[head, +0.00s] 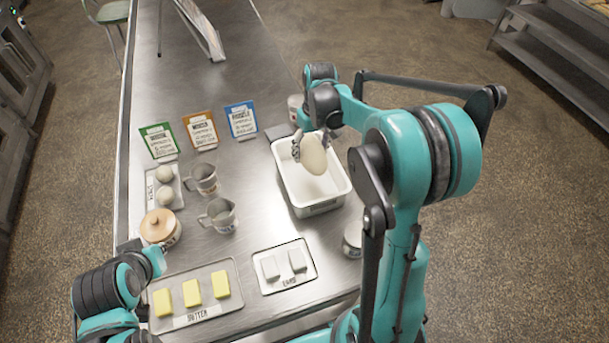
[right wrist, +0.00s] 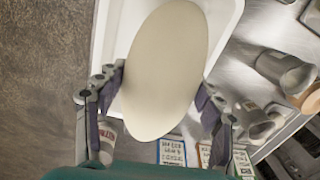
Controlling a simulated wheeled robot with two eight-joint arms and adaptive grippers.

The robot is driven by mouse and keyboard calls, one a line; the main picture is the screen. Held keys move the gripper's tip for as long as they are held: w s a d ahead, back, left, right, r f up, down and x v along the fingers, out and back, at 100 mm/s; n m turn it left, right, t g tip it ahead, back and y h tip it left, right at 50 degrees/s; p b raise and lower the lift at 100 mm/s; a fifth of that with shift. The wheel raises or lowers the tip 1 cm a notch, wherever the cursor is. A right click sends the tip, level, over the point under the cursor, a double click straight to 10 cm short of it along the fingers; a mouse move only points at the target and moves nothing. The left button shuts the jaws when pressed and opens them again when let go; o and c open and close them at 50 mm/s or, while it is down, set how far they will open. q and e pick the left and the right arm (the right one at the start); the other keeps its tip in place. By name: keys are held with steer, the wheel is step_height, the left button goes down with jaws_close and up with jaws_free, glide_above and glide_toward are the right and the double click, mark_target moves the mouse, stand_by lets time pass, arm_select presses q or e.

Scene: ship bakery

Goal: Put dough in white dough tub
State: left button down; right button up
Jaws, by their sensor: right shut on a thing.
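The pale, oval dough (head: 314,156) is held in my right gripper (head: 311,143), above the white dough tub (head: 335,190). In the right wrist view the dough (right wrist: 168,65) fills the space between the two fingers of the right gripper (right wrist: 160,83), which touch its sides. Part of the tub (right wrist: 225,25) shows behind it. The tub stands on the steel table, and its visible floor looks empty; the dough hides part of its far side.
On the steel table (head: 240,90), left of the tub, are metal cups (head: 219,214), a lidded jar (head: 160,228) and label cards (head: 241,119). A butter tray (head: 232,270) and a tray marked lard (head: 308,259) lie in front. The far table is mostly clear.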

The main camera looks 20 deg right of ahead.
steer(key=shift+w+f+b, duration=0.1)
steer(key=shift+f+b, duration=0.25)
steer(key=shift+f, duration=0.6)
steer(key=b, duration=0.2)
glide_above(308, 182)
steer(key=f, duration=0.7)
steer(key=shift+d+f, duration=0.2)
steer(key=shift+f, duration=0.05)
step_height(308, 182, down, 4)
steer(key=shift+r, duration=0.25)
steer(key=shift+f, duration=0.1)
steer(key=shift+f+b, duration=0.2)
steer(key=shift+b, duration=0.2)
steer(key=o, duration=1.9)
steer(key=shift+r, duration=0.1)
